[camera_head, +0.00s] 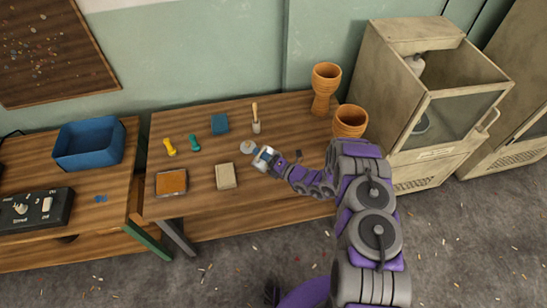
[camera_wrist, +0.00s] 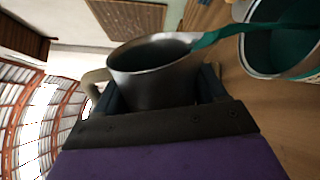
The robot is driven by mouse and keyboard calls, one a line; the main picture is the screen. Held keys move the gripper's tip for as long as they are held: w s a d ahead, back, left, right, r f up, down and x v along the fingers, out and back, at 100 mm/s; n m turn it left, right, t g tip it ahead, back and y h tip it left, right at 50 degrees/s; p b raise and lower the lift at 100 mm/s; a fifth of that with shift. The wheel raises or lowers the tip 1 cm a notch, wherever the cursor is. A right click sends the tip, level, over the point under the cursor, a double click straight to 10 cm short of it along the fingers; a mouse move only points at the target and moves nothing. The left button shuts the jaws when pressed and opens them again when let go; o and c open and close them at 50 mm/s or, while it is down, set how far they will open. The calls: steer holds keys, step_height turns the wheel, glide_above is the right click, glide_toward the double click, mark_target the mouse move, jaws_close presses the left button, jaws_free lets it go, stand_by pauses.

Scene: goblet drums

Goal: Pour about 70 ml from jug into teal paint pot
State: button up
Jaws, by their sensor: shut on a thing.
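My gripper (camera_head: 270,160) is shut on the metallic grey jug (camera_wrist: 155,75), with a finger on each side of its body in the wrist view. The jug's pale handle (camera_wrist: 93,84) shows at its left. The teal paint pot (camera_wrist: 243,52) is at the upper right of the wrist view, with teal inside. A teal stream (camera_wrist: 215,37) runs from the jug's lip across to the pot. The jug is tilted relative to the table. In the head view, jug and pot are small and close together, low over the table; the levels cannot be read.
The wooden table (camera_head: 205,210) also holds a yellow object (camera_head: 169,146), a teal object (camera_head: 194,143), a blue block (camera_head: 220,123), a brush in a holder (camera_head: 256,122), an orange-brown tray (camera_head: 172,183) and a beige block (camera_head: 226,176). Two orange goblet drums (camera_head: 325,88) stand at the back right.

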steer(key=shift+w+d+f+m+b, duration=0.15)
steer(key=shift+f+m+b, duration=0.25)
steer(key=shift+m, duration=0.3)
stand_by(0.4)
steer(key=shift+w+r+m+b, duration=0.15)
steer(key=shift+r+m+b, duration=0.2)
steer(key=shift+m, duration=0.35)
stand_by(0.4)
steer(key=shift+s+f+n+p, duration=0.25)
steer(key=shift+n+p, duration=0.35)
steer(key=shift+n, duration=0.2)
steer(key=shift+s+r+n, duration=0.1)
steer(key=shift+r+n, duration=0.25)
steer(key=shift+n, duration=0.35)
steer(key=shift+f, duration=0.15)
steer(key=shift+n, duration=0.3)
